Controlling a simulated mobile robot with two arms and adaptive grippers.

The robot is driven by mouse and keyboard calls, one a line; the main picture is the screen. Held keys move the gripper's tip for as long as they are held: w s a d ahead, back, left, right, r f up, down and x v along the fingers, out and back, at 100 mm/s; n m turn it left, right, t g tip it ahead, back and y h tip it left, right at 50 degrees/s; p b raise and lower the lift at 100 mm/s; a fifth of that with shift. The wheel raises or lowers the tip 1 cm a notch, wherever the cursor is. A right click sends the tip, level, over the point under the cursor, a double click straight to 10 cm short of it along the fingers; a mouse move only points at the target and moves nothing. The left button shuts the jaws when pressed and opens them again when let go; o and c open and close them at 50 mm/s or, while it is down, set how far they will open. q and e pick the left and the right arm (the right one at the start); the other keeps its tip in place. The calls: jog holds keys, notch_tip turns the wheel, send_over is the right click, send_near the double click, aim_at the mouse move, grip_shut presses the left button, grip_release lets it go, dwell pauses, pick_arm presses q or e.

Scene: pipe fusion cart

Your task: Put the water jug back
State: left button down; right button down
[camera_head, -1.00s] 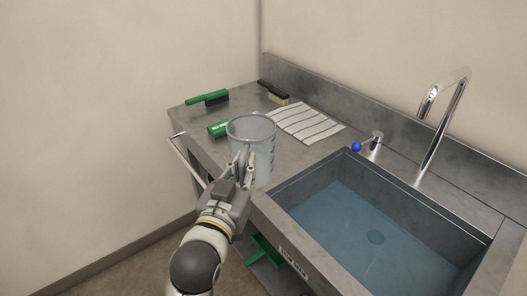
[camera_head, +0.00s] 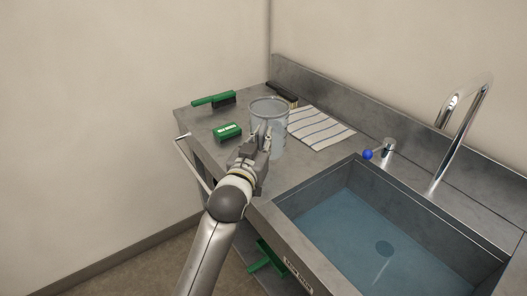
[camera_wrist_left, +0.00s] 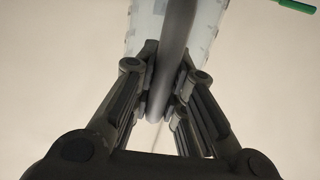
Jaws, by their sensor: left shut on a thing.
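The water jug (camera_head: 277,122) is a clear, upright container over the metal counter, left of the sink in the head view. My left gripper (camera_head: 261,137) is shut on its near side. In the left wrist view, my gripper's fingers (camera_wrist_left: 160,92) close on the dark handle (camera_wrist_left: 176,40) of the jug, with the clear jug wall behind it. I cannot tell whether the jug's base touches the counter; the gripper hides part of its lower side. My right gripper is not in view.
The water-filled sink (camera_head: 384,232), faucet (camera_head: 463,130) and blue-knobbed tap (camera_head: 376,152) are to the right.

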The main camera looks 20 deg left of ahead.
pick_arm(q)
jog(key=shift+w+a+f, duration=0.25)
jog(key=shift+w+f, duration=0.7)
jog(key=shift+f, duration=0.15)
jog(key=shift+w+f, duration=0.2)
jog(key=shift+f, duration=1.55)
jog(key=shift+f, duration=0.15)
jog(key=c, duration=1.5)
grip_release()
jog(key=shift+o, duration=0.2)
